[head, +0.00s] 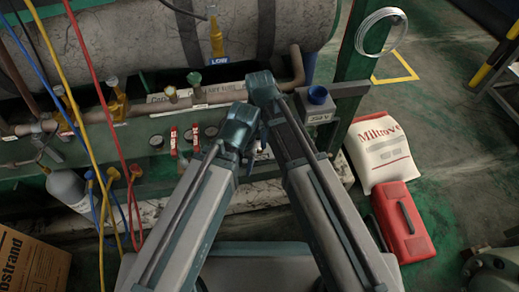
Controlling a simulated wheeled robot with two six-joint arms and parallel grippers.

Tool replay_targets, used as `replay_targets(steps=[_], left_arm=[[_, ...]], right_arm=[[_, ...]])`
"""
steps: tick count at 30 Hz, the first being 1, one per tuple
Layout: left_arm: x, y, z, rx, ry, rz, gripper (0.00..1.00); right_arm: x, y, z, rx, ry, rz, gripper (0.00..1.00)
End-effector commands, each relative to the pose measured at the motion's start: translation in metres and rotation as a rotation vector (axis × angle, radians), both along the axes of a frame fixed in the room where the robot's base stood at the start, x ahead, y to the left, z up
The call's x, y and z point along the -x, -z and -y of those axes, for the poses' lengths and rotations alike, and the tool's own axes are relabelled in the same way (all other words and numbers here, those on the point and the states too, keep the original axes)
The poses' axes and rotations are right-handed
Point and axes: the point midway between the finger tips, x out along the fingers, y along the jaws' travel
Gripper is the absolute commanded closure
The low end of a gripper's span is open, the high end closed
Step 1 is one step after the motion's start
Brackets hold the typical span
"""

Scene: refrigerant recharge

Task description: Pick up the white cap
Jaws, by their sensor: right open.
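A small pale, whitish cap (112,80) tops a brass valve on the pipe at the left. A cream round knob or cap (171,92) stands further right along the same pipe, beside a green one (194,78). I cannot tell for sure which pale piece is the white cap. My right gripper (264,147) shows only in small part between my two folded arms, to the right of and nearer than these caps. It is open, and I see nothing in it. My left gripper is hidden behind my own arm.
A large grey tank (150,45) lies behind the pipe. Blue, yellow and red hoses (100,95) hang at the left. A blue-topped box (318,96) stands right of my arms. A white sack (382,150) and red case (402,222) lie on the floor at right.

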Motion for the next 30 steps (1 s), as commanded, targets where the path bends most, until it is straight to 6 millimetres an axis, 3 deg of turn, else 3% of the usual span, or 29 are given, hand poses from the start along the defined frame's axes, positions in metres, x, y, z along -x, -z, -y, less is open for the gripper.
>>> replay_targets(steps=[11, 21, 30], left_arm=[[0.0, 0.047, 0.0, 0.0, -0.01, 0.001, 0.39], [0.0, 0.048, 0.0, 0.0, -0.012, 0.001, 0.39], [0.0, 0.048, 0.0, 0.0, -0.012, 0.001, 0.39]], right_arm=[[0.001, 0.047, 0.0, 0.0, 0.0, 0.0, 0.28], [0.001, 0.048, 0.0, 0.0, 0.0, 0.0, 0.3], [0.001, 0.048, 0.0, 0.0, 0.0, 0.0, 0.84]])
